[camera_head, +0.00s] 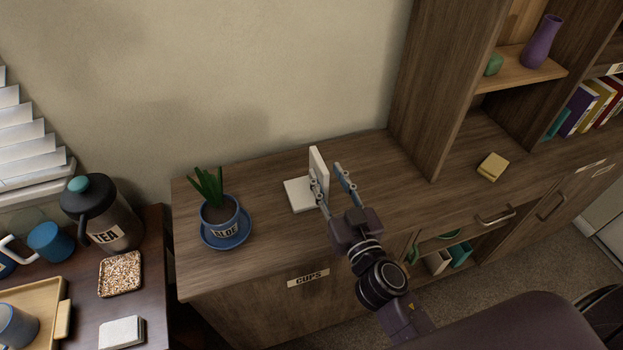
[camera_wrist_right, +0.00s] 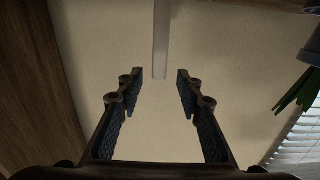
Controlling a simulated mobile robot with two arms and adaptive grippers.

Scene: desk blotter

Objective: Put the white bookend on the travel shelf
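The white bookend (camera_head: 298,193) stands on the wooden cabinet top, with a flat base and an upright plate. My right gripper (camera_head: 331,181) is open at its upright plate, with the near finger overlapping the plate in the head view. In the right wrist view, the plate's edge (camera_wrist_right: 160,40) shows as a pale vertical strip between the open fingertips (camera_wrist_right: 158,84), slightly beyond them. Neither finger visibly grips it. The bookcase (camera_head: 520,70) at the right has several compartments; a label at its right edge is cut off, so I cannot tell which is the travel shelf. My left gripper is out of view.
A blue potted plant (camera_head: 221,215) on a blue saucer stands left of the bookend. A yellow block (camera_head: 492,166) lies at the right. A purple vase (camera_head: 541,42) and several books (camera_head: 590,105) stand in the bookcase.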

